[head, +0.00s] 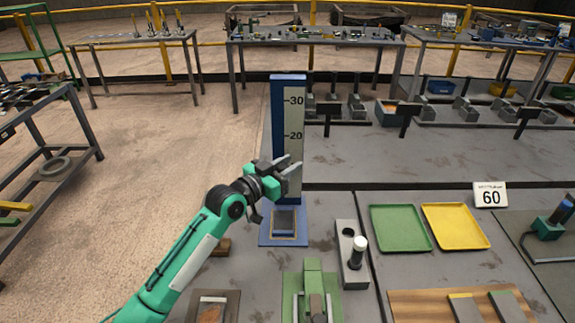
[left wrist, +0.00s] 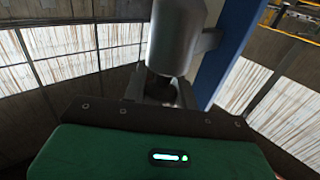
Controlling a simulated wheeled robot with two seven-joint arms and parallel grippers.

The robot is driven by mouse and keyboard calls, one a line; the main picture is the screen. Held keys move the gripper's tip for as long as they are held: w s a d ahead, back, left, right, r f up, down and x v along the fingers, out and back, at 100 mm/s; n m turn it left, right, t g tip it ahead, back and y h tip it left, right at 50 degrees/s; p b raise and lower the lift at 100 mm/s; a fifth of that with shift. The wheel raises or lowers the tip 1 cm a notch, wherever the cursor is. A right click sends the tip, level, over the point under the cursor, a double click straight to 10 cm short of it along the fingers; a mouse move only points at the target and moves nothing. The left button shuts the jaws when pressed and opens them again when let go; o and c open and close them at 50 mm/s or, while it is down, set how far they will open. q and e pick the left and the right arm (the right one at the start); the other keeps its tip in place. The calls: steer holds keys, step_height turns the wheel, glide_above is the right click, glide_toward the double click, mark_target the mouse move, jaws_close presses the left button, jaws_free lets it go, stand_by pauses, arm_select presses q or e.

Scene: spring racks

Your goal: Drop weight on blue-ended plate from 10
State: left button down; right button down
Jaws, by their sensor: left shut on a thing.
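My left gripper (head: 290,172) is in front of the upright height scale (head: 291,115), which has a blue back and the marks 20 and 30. The gripper hides the scale's lower part, including any 10 mark. It is shut on a grey metal weight, a rounded cylinder in the left wrist view (left wrist: 182,38). Below it, at the scale's foot, a plate with blue at its end (head: 284,218) lies on a blue base (head: 266,238). The weight is held above the plate, apart from it. My right gripper is not in view.
A grey holder (head: 349,276) right of the base has an empty round hole and a white-topped black post (head: 358,248). A green clamp device (head: 312,275) stands in front. Green (head: 400,229) and yellow (head: 455,227) trays lie empty at right, near a 60 sign (head: 490,195).

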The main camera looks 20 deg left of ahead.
arm_select(q)
steer(key=c, duration=1.3)
jaws_free()
steer(key=shift+o, duration=0.9)
steer(key=shift+w, duration=0.1)
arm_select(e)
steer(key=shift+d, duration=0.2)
arm_select(q)
steer(key=b+v, duration=0.3)
steer(key=v, duration=1)
steer(key=shift+s, duration=0.35)
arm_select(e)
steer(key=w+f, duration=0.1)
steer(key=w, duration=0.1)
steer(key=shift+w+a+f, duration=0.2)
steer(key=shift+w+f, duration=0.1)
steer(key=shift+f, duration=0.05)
arm_select(q)
steer(key=shift+a, duration=0.2)
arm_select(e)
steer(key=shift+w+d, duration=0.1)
